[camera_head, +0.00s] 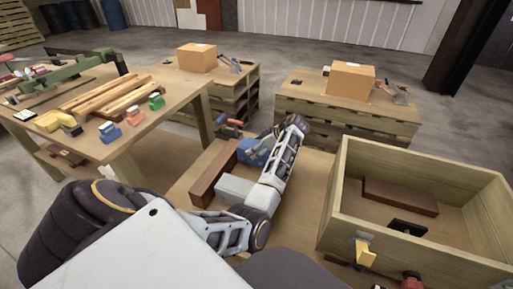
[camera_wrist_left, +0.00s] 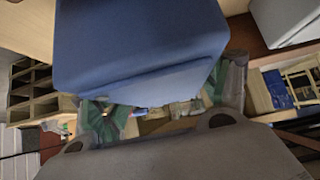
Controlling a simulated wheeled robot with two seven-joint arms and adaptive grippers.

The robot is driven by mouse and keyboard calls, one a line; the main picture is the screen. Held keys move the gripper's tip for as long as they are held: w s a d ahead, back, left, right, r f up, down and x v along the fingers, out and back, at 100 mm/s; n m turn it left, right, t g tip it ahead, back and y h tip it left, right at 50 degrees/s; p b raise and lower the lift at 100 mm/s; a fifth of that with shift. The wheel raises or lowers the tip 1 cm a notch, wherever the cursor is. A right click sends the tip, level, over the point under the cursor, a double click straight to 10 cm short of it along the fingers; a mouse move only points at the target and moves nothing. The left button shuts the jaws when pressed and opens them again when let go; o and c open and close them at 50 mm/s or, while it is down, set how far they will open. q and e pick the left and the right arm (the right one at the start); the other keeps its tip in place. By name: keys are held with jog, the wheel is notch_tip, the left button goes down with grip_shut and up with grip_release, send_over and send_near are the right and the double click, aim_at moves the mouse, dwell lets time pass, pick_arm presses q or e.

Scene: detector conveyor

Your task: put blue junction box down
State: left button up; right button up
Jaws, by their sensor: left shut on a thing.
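The blue junction box (camera_head: 251,153) is at the far part of the middle wooden table in the head view. In the left wrist view the blue box (camera_wrist_left: 140,45) fills the upper middle, close to the camera. My left gripper (camera_wrist_left: 165,106) is shut on it, with a green-padded finger on either side. In the head view my left arm reaches across the table, and the gripper itself is mostly hidden by the wrist and the box. I cannot tell whether the box touches the table. My right gripper is not in view.
A brown bar (camera_head: 213,169) and a grey block (camera_head: 236,188) lie beside the blue box. A wooden crate (camera_head: 480,245) stands at the right, holding a brown block (camera_head: 400,195) and a black piece (camera_head: 408,227). A cluttered workbench (camera_head: 150,130) is at the left.

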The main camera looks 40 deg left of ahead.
pick_arm(q)
jog(key=shift+f, duration=0.25)
jog(key=shift+f+b, duration=0.3)
jog(key=shift+f, duration=1.15)
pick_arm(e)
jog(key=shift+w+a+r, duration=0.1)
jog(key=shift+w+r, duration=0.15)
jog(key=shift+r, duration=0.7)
pick_arm(q)
jog(key=shift+b, duration=0.3)
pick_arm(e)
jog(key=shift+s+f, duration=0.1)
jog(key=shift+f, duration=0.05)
pick_arm(q)
jog(key=o, duration=2)
jog(key=shift+f, duration=0.15)
jog(key=shift+o, duration=0.2)
